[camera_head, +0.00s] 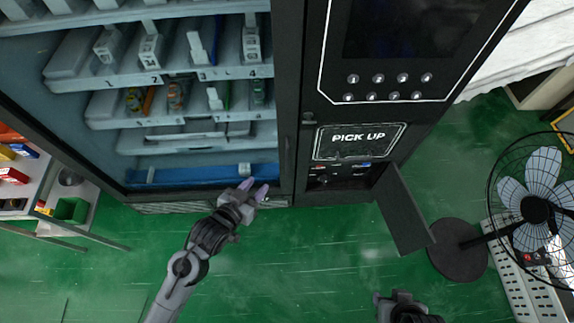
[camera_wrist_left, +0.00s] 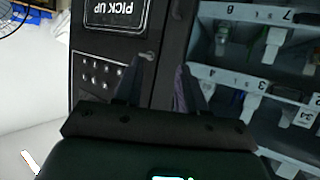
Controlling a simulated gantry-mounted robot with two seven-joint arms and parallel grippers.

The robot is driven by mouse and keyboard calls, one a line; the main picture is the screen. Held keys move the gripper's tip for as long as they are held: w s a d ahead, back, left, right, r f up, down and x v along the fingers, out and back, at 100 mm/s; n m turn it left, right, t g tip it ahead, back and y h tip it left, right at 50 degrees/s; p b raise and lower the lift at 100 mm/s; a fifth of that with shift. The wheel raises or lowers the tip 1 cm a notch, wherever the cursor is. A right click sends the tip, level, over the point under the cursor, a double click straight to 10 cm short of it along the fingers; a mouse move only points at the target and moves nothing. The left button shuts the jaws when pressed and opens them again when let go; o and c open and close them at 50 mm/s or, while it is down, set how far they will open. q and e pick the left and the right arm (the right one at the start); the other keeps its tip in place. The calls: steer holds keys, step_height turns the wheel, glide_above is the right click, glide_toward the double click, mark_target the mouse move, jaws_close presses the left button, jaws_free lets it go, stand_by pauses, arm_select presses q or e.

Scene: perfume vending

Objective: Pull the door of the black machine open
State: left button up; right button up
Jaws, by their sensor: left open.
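The black machine (camera_head: 350,200) is a vending machine with a large display door (camera_head: 290,100) on its left, seen from above. Shelves show behind the door's front, and its black right frame stands beside the control panel. My left gripper (camera_head: 262,192) is open and empty, low in front of the door's bottom right corner. In the left wrist view, its two fingers (camera_wrist_left: 160,85) appear on either side of the dark door frame (camera_wrist_left: 172,55); contact cannot be told. My right gripper (camera_head: 400,300) is at the bottom edge, away from the machine; its fingertips are not clear.
A PICK UP panel (camera_head: 360,141) sits right of the door, with a small flap (camera_head: 404,208) hanging out below it. A fan (camera_head: 535,208) stands at the right. A shelf with boxes (camera_head: 30,175) is at the left. The green floor (camera_head: 300,260) in front is clear.

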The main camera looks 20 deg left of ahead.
mark_target(287, 154)
arm_select(q)
steer(key=w+f+t+h+b, duration=0.1)
steer(key=w+f+t+b, duration=0.1)
steer(key=w+f+b, duration=0.5)
steer(key=w+f+t+b, duration=0.2)
steer(key=w+f+b, duration=0.2)
steer(key=f+b, duration=0.8)
steer(key=shift+m+t, duration=0.3)
steer(key=b+x, duration=0.8)
steer(key=x, duration=0.1)
steer(key=b+x, duration=0.4)
steer(key=shift+w+a+r, duration=0.2)
steer(key=shift+w+r, duration=0.1)
steer(key=shift+r, duration=0.1)
steer(key=shift+c, duration=0.4)
jaws_close()
